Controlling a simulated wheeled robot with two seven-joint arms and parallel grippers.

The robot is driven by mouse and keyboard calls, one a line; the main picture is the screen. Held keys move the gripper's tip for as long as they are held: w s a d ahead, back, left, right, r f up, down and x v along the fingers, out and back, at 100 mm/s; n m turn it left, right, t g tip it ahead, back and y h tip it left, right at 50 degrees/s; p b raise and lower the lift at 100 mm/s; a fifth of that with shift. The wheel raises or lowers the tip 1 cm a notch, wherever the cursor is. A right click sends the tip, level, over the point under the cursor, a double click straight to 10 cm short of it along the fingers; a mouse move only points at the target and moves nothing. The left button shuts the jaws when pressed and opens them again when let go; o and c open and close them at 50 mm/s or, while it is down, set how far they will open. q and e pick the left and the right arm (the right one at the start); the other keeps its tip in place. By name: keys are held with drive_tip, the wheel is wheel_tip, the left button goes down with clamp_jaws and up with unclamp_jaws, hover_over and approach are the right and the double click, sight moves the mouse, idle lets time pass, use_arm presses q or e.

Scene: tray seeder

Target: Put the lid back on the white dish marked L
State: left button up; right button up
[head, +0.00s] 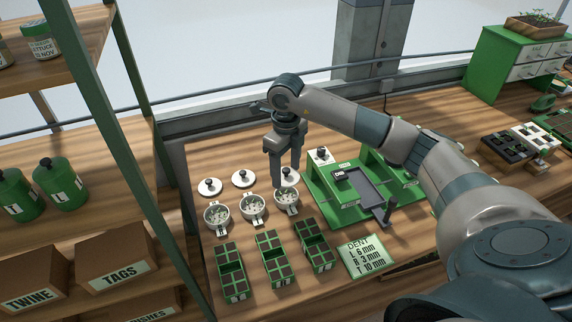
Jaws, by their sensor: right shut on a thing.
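Three open white dishes stand in a row: a left dish (216,217), a middle dish (253,207) and a right dish (286,200). Small contents show inside each. Their front tags are too small to read, so I cannot tell which is L. A white lid with a dark knob lies behind the left dish (210,188) and another behind the middle dish (243,179). My right gripper (284,183) points down behind the right dish, shut on a third white lid (291,177). Its fingers hide the knob, and I cannot tell whether this lid is lifted. My left gripper is not in view.
Green seedling trays (268,258) stand in front of the dishes. A green seeder (335,205) with a dark plate is to the right, and a DENT card (366,255) lies in front of it. A shelf post (130,150) rises at left.

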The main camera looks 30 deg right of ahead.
sight(286, 176)
drive_tip(key=shift+f, duration=0.15)
drive_tip(key=shift+f+b, duration=1.05)
drive_tip(key=shift+f, duration=1)
drive_tip(key=shift+f+b, duration=0.85)
drive_tip(key=shift+f, duration=0.15)
drive_tip(key=shift+f+b, duration=0.15)
drive_tip(key=shift+b, duration=0.7)
idle(1.0)
idle(0.4)
drive_tip(key=o, duration=1.6)
drive_tip(key=shift+c, duration=0.2)
drive_tip(key=shift+r+p, duration=1.75)
drive_tip(key=shift+r, duration=1.75)
